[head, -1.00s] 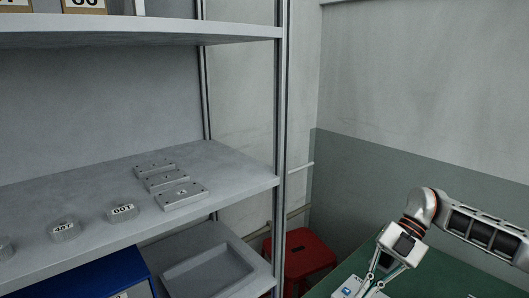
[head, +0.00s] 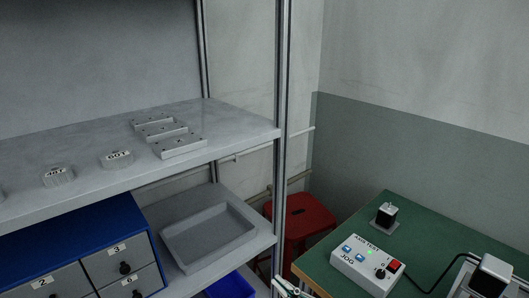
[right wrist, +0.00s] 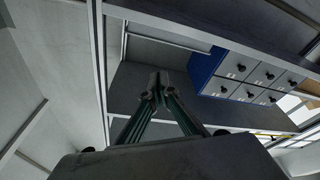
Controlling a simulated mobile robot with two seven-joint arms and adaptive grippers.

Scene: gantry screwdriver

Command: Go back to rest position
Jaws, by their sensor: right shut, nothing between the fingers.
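My right gripper (head: 287,288) shows only in part at the bottom edge of the head view, by the near left corner of the green table (head: 330,235). In the right wrist view its fingertips (right wrist: 157,88) meet with nothing between them. It is clear of the axis test box (head: 367,265), which has blue buttons, a red switch and a lit green lamp. My left gripper is in neither view.
A grey shelf (head: 60,140) on the left carries several metal plates and blocks. Below are a blue drawer cabinet (head: 75,230) and a grey tray (head: 210,240). A small black motor (head: 386,216) stands on the table.

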